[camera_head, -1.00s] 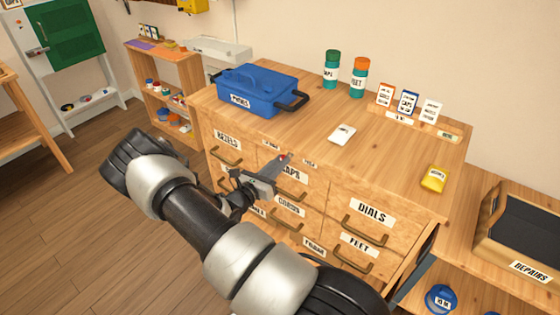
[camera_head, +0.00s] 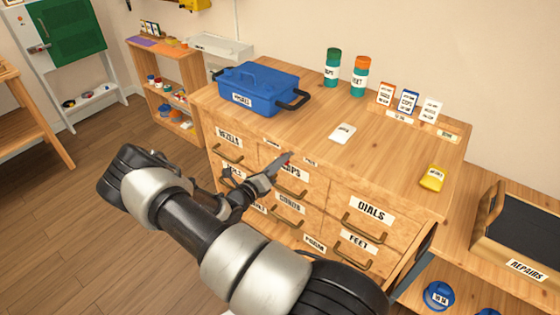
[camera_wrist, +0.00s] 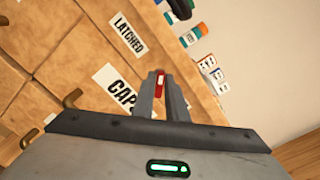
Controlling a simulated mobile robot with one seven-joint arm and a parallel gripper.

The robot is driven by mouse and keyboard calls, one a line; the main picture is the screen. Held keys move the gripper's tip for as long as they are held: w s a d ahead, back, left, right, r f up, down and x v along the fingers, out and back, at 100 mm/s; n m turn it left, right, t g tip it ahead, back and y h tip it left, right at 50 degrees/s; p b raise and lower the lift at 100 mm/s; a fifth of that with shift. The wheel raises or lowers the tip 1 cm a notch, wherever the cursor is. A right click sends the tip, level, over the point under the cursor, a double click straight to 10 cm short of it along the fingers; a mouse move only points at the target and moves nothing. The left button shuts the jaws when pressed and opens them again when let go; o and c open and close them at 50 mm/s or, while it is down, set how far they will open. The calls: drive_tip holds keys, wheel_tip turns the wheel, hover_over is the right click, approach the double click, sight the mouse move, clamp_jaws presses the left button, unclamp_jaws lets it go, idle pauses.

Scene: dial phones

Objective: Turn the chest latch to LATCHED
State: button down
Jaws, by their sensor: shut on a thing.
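My gripper (camera_head: 284,161) is at the top front of the wooden chest, just above the CAPS drawer label (camera_head: 292,171). In the wrist view its two fingers (camera_wrist: 165,92) are shut on a small red and white latch (camera_wrist: 160,82). The fingers hide most of the latch, so I cannot tell exactly which way it points. The LATCHED label (camera_wrist: 129,35) is clear of the fingers in the wrist view. In the head view it is the small label (camera_head: 272,142) up and left of the gripper. Another small label (camera_head: 310,161) is to the right, too small to read.
Drawers with brass handles, such as DIALS (camera_head: 371,208), fill the chest front around my gripper. A blue toolbox (camera_head: 255,92), two bottles (camera_head: 332,68), small cards and a yellow item (camera_head: 432,177) stand on top. A REPAIRS crate (camera_head: 520,245) is at right.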

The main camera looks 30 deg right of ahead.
drive_tip(key=shift+a+f, duration=0.1)
idle(0.3)
drive_tip(key=c, duration=2.1)
unclamp_jaws()
drive_tip(key=p+v, duration=0.1)
drive_tip(key=v, duration=1.6)
drive_tip(key=shift+s+a, duration=0.1)
drive_tip(key=shift+a, duration=0.1)
